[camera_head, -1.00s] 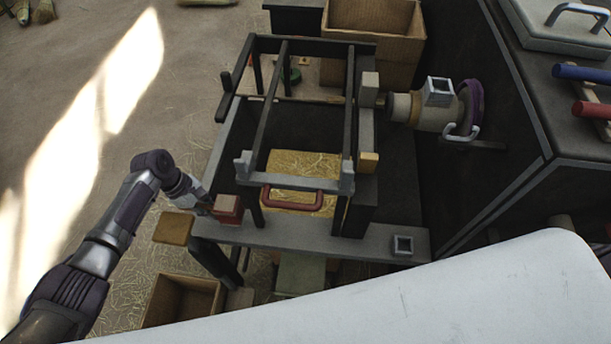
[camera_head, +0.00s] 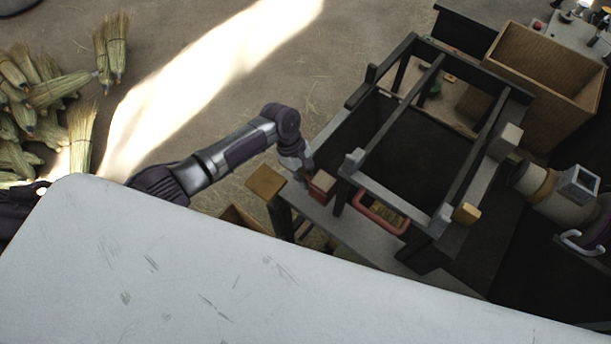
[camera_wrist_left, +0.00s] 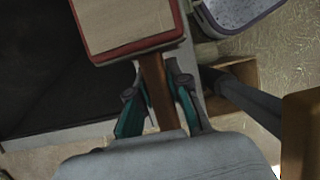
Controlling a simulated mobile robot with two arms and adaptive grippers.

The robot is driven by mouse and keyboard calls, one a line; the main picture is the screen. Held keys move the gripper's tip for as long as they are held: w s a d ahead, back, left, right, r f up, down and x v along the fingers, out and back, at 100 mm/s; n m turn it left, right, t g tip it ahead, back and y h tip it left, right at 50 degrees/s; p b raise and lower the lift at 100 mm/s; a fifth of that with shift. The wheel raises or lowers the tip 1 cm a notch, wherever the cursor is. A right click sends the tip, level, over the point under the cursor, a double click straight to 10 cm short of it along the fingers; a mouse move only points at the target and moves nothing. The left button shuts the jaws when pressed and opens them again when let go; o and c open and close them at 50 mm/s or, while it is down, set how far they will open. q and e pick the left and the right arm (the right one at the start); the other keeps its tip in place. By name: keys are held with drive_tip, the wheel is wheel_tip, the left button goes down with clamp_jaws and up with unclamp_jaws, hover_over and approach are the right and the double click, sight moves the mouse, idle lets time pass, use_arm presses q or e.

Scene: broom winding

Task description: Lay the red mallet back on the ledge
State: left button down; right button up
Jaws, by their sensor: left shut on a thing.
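The red mallet has a red, block-like head with a pale wooden face (camera_head: 321,183). It sits over the left end of the grey ledge (camera_head: 345,228) in front of the black frame. I cannot tell whether it touches the ledge. My left gripper (camera_head: 306,166) is beside the mallet head in the head view. In the left wrist view the gripper (camera_wrist_left: 158,100) is shut around the brown handle (camera_wrist_left: 154,82), with the head (camera_wrist_left: 128,28) beyond the fingertips. My right gripper is in neither view.
A wooden block-like seat (camera_head: 265,182) is left of the ledge. Broom heads (camera_head: 50,95) lie on the floor at the left.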

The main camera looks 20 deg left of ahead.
use_arm(q)
wheel_tip(320, 180, down, 4)
drive_tip(key=b, duration=0.3)
drive_tip(key=shift+r, duration=0.25)
drive_tip(key=shift+f+b, duration=0.6)
drive_tip(key=shift+f, duration=0.55)
